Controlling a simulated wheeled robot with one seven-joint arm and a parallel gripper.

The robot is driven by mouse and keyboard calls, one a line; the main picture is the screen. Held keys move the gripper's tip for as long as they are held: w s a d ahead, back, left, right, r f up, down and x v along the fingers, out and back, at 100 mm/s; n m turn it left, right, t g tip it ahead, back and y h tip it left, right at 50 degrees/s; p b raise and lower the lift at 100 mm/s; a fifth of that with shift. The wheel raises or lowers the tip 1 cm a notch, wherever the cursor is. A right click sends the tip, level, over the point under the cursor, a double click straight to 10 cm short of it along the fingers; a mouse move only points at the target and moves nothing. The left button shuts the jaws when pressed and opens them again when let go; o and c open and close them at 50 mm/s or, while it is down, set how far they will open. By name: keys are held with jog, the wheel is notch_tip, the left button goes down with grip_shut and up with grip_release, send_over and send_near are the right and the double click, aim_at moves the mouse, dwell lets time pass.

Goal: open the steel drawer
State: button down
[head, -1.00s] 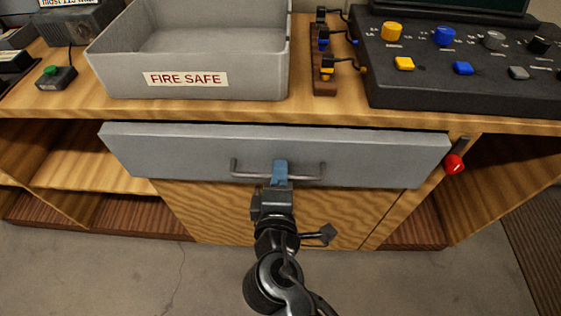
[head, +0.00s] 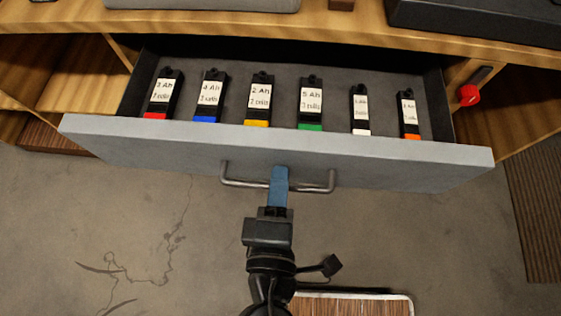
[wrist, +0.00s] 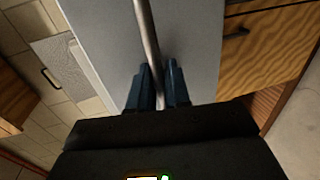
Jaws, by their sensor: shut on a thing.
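The steel drawer (head: 130,146) is pulled well out of the wooden bench, and its inside shows in the head view. Its grey front also fills the middle of the wrist view (wrist: 195,45). The bar handle (head: 236,183) runs across the drawer front. My gripper (head: 279,180) is shut on the handle near its middle. In the wrist view the two blue fingers (wrist: 159,88) sit on either side of the handle bar (wrist: 146,30). The part of the bar between the fingertips is partly hidden in the head view.
Several labelled battery packs with coloured ends, such as a blue one (head: 209,96), lie in a row in the drawer. A red knob (head: 469,95) is on the bench front at right. The grey bin (head: 200,4) stands on the benchtop. Concrete floor is clear at left.

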dwell(0.3)
jog(key=c, duration=1.3)
grip_release()
jog(key=shift+s, duration=0.1)
jog(key=s, duration=0.2)
jog(key=s+r, duration=0.1)
jog(key=s, duration=0.4)
jog(key=shift+s+a+r, duration=0.1)
jog(key=shift+s+r, duration=0.15)
